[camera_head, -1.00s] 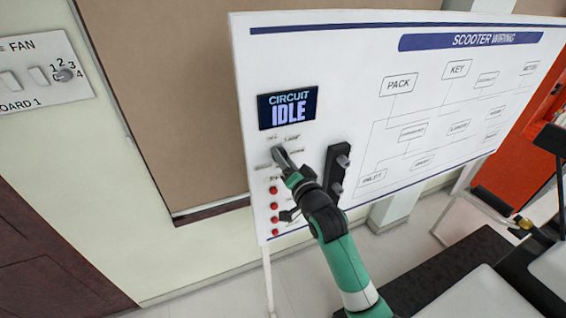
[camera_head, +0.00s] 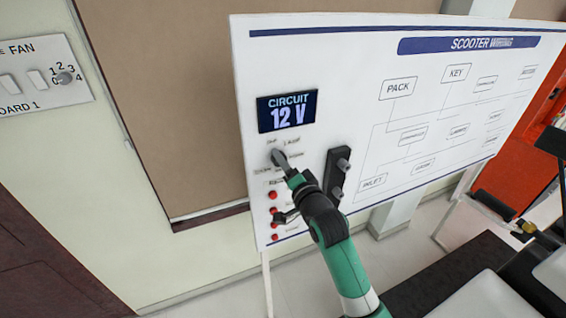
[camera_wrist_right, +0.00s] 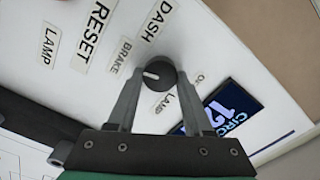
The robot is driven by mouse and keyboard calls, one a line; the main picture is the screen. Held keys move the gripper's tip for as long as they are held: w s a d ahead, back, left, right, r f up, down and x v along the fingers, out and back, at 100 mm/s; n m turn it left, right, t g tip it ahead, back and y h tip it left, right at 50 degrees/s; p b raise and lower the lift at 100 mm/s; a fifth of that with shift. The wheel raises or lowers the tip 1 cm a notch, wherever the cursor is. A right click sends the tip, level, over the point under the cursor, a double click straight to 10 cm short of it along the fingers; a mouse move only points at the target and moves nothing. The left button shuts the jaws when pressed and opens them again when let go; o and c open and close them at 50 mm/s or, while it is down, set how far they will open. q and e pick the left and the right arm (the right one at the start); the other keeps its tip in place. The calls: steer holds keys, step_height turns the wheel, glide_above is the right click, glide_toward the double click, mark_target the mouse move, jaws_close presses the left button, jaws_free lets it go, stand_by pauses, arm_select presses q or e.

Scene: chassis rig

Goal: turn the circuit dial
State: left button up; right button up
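The circuit dial (camera_wrist_right: 158,76) is a dark round knob with a white pointer mark, on the white scooter wiring board (camera_head: 350,60). My right gripper (camera_head: 279,157) is at the dial in the head view. In the right wrist view its two fingertips (camera_wrist_right: 161,78) are on either side of the knob, seemingly touching it. The pointer mark faces left in that view, toward the printed labels BRAKE and DASH. The circuit display (camera_head: 288,112) above the dial reads 12 V. It also shows partly in the right wrist view (camera_wrist_right: 235,105). My left gripper is not in view.
Red buttons (camera_head: 272,210) run down the board below the dial. A black block with two knobs (camera_head: 337,178) stands just right of my right gripper. A fan panel (camera_head: 45,75) is on the left wall. Orange equipment (camera_head: 515,160) is at the right.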

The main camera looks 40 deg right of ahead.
steer(key=o, duration=0.4)
steer(key=shift+o, duration=0.2)
steer(key=v, duration=1.1)
steer(key=shift+s, duration=0.3)
